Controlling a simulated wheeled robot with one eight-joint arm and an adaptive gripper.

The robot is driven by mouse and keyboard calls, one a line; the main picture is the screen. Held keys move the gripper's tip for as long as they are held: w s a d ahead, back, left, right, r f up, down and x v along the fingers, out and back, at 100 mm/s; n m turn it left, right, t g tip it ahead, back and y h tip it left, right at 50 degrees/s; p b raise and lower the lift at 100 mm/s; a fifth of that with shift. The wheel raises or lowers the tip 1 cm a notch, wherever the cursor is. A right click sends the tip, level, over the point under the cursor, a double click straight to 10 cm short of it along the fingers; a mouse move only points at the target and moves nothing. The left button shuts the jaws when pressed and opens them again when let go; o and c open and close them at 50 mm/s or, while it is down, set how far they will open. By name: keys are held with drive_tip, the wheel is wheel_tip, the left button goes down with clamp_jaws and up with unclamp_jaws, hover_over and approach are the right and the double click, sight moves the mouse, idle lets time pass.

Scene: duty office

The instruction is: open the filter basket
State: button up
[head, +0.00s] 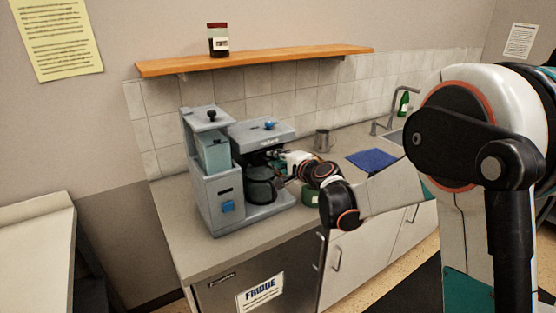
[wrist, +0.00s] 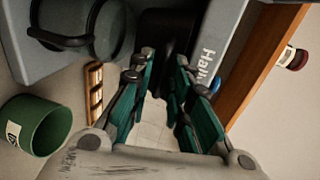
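The grey coffee machine (head: 215,175) stands on the counter, with a tank on its left side and a brewing head on its right. The dark filter basket (wrist: 167,40) appears under the head, beyond my fingertips in the wrist view. In the head view the basket is mostly hidden by shadow and my gripper. The glass carafe (head: 262,186) stands below, and it also shows at the upper left of the wrist view (wrist: 105,28).
A green container (head: 311,196) stands right of the machine. A wooden shelf (head: 260,61) with a dark jar (head: 218,40) hangs above. The sink tap (head: 392,112) is farther right.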

clamp_jaws()
drive_tip(key=f+v, duration=0.2)
drive_tip(key=v, duration=1)
drive_tip(key=shift+s+d+f+b, duration=0.35)
drive_tip(key=shift+s+d, duration=0.05)
drive_tip(key=shift+s, duration=0.15)
drive_tip(key=o, duration=0.6)
unclamp_jaws()
drive_tip(key=shift+c, duration=0.2)
drive_tip(key=v, duration=1.2)
